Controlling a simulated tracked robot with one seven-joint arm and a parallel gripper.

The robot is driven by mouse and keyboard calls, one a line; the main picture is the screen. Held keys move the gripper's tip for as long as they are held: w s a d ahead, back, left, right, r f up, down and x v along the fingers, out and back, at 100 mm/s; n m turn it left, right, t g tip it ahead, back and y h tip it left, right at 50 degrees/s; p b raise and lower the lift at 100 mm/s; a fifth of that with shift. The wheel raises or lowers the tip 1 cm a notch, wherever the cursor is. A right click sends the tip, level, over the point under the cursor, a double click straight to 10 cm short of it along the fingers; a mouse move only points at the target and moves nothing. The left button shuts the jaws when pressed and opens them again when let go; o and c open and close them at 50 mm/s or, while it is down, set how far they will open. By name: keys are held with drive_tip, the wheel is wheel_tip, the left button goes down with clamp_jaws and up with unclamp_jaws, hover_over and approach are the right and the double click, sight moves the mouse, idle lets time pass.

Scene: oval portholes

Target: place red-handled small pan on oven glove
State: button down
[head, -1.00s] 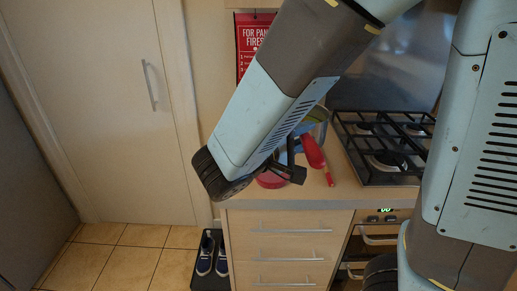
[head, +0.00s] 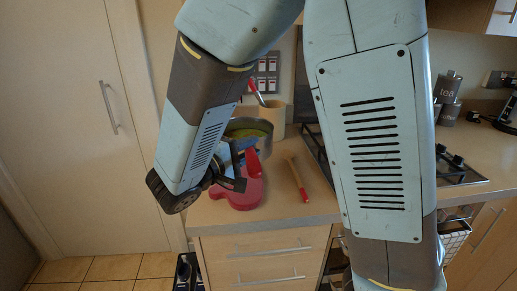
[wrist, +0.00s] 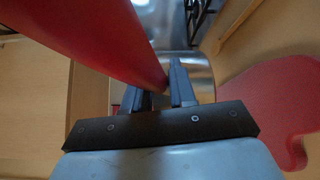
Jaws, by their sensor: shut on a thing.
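The red handle (head: 253,163) of the small pan stands up at a tilt beside my gripper (head: 236,178) in the head view. In the wrist view the handle (wrist: 105,35) runs from the upper left down to my gripper (wrist: 158,98), whose fingers are shut on it near its lower end. A shiny metal surface (wrist: 205,78) beyond the fingers appears to be the pan's body; most of it is hidden. The red oven glove (head: 240,198) lies flat on the counter's front left, just below my gripper. It also shows at the right in the wrist view (wrist: 270,105).
A large pot (head: 250,128) with a yellow-green inside stands behind my gripper. A red-ended wooden utensil (head: 298,178) lies to the right on the counter. A utensil crock (head: 272,118) stands at the back. The counter's front edge (head: 265,228) is close to the glove.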

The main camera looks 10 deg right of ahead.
drive_tip(key=shift+w+a+f, duration=0.6)
drive_tip(key=shift+w+f, duration=0.3)
drive_tip(key=shift+f, duration=0.15)
drive_tip(key=shift+w+a+f, duration=0.55)
drive_tip(key=shift+w+f, duration=0.3)
drive_tip(key=shift+f, duration=0.25)
drive_tip(key=shift+w+a+f, duration=0.6)
drive_tip(key=shift+w+f, duration=0.3)
drive_tip(key=shift+f, duration=1.75)
drive_tip(key=c, duration=0.9)
unclamp_jaws()
drive_tip(key=shift+f, duration=0.1)
drive_tip(key=v, duration=1.2)
